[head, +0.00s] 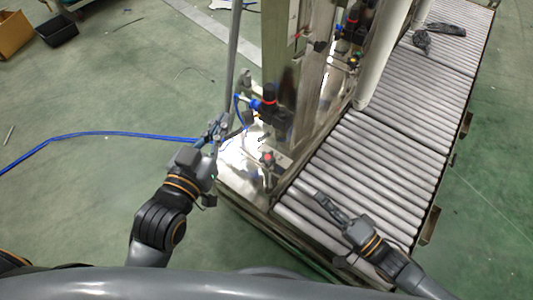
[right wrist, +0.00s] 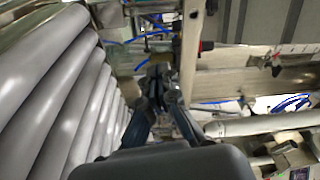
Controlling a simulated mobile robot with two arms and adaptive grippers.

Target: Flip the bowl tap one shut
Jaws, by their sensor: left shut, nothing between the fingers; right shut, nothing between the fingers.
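A black air unit with a red ring (head: 269,97) and a blue fitting sits on the machine frame in the head view. A small red-topped fitting (head: 267,158) stands below it. I cannot tell which part is bowl tap one. My left gripper (head: 217,127) is shut and empty, just left of the air unit, beside the grey upright pole; contact cannot be told. My right gripper (head: 312,190) is shut and empty over the near end of the rollers, right of the red-topped fitting. Its closed fingers (right wrist: 160,80) also show in the right wrist view.
A roller conveyor (head: 400,130) runs along the right, with a dark object (head: 440,34) at its far end. The metal machine column (head: 283,50) stands behind the air unit. A blue hose (head: 100,133) crosses the green floor at left. The floor there is mostly clear.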

